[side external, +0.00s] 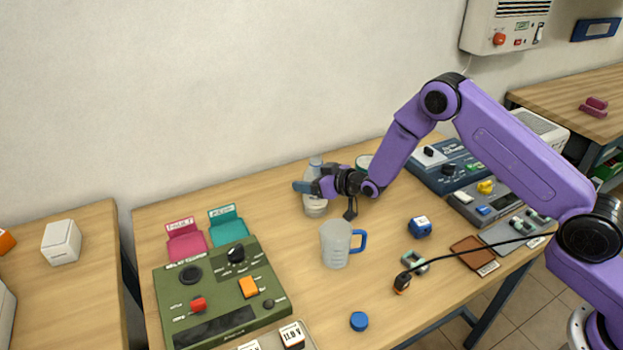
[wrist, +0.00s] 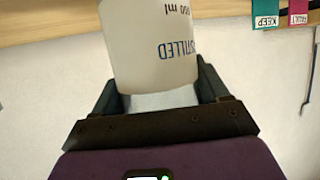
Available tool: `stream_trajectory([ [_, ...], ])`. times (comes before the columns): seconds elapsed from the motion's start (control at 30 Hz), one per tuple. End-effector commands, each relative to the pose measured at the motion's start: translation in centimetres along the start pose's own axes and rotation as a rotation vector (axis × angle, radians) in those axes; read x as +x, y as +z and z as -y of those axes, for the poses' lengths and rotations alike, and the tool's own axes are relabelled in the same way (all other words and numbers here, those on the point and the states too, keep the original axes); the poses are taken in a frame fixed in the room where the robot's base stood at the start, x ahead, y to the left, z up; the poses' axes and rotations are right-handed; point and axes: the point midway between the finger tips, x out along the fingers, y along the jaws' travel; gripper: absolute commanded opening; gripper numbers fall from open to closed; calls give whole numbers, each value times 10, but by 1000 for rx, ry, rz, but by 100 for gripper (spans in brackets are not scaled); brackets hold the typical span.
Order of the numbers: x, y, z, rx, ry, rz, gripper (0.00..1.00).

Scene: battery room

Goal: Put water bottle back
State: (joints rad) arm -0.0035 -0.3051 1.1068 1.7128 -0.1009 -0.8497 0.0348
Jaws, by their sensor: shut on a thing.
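The water bottle (side external: 315,207) is a pale, translucent bottle near the back of the wooden table, against the wall side. It looks upright, and I cannot tell whether its base touches the table. My gripper (side external: 309,187) reaches it from the right and is shut on its upper part. In the wrist view the bottle (wrist: 150,45) sits between the two fingers of my gripper (wrist: 160,92), with blue lettering reading "STILLED" and "ml" upside down. The fingers hide part of the bottle in the side view.
A clear measuring cup (side external: 335,245) with a blue handle stands just in front of the bottle. A green tester box (side external: 215,290) and pink (side external: 187,243) and teal (side external: 228,226) holders are at left. A blue cap (side external: 359,321) lies at the front. Grey-blue devices (side external: 450,165) fill the right.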

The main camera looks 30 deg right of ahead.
Motion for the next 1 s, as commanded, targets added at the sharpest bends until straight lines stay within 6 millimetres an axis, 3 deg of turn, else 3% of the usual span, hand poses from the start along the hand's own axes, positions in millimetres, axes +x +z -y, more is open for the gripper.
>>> stream_trajectory([
  [0.03,0,0,0,0,0,-1,80],
  [0.1,0,0,0,0,0,-1,100],
  [0.53,-6,-3,0,0,0,1,100],
  [1.0,-71,-3,0,0,0,2,100],
])
